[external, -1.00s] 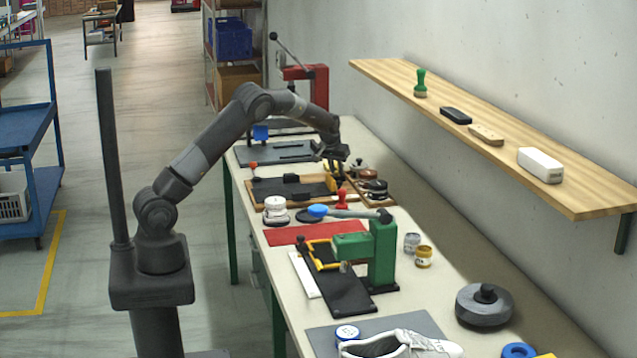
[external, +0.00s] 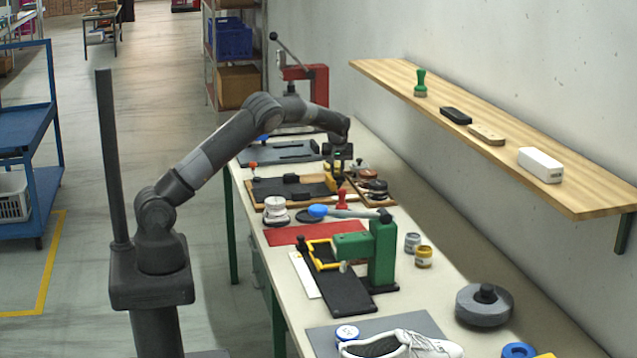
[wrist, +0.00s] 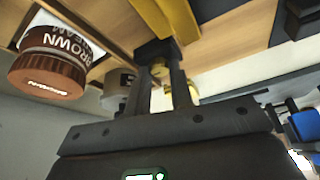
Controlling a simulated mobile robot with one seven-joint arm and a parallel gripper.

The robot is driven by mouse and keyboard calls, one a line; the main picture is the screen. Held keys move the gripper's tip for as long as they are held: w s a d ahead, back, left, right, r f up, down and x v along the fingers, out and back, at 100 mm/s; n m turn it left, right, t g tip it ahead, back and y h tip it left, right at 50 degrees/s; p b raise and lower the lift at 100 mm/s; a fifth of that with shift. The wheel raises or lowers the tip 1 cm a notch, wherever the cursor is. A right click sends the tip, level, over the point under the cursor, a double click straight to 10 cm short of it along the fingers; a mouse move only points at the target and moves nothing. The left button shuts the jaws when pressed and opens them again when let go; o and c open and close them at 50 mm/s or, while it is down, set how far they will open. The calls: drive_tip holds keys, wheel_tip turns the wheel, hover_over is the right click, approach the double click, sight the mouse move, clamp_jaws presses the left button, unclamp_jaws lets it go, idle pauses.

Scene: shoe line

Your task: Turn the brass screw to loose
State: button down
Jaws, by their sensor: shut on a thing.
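My gripper (wrist: 165,75) points at the wooden board in the wrist view, its two dark fingers close together. A yellow block (wrist: 163,18) lies just past the fingertips. In the external view my gripper (external: 338,170) is low over the wooden board (external: 262,201), beside the yellow block (external: 332,183); the screw is too small to see there.
A brown cream jar (wrist: 48,68) and a grey jar (wrist: 117,90) are left of the fingers in the wrist view. A red stamp-like piece (external: 342,199) and a green press (external: 382,255) stand nearer on the bench. A wooden shelf (external: 470,120) runs along the wall.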

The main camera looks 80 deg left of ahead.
drive_tip(key=c, duration=1.3)
unclamp_jaws()
drive_tip(key=shift+r, duration=0.1)
drive_tip(key=v, duration=1)
drive_tip(key=shift+d+r, duration=0.15)
drive_tip(key=shift+r, duration=0.15)
